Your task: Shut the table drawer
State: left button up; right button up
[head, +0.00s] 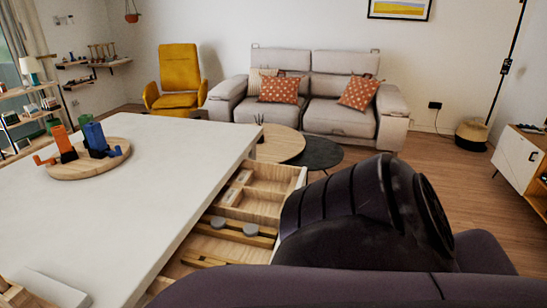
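The white table (150,190) fills the left and middle of the head view. Its drawer (255,192) stands open on the table's right side, showing a light wood interior with divided compartments. Small pale items lie in a compartment, and two grey round pieces sit on a wooden bar. A dark arm of mine covers the lower right and hides part of the drawer and its outer side. No gripper fingers show, so I cannot see whether either gripper touches the drawer.
A round wooden board (88,165) with orange and blue figures stands on the table. Beyond are round coffee tables (279,147), a beige sofa (335,122) and a yellow armchair (178,80). A white cabinet (518,158) is at right. Wood floor (440,165) lies open between.

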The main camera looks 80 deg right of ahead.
aim_at(258, 193)
jog(key=z, duration=1.4)
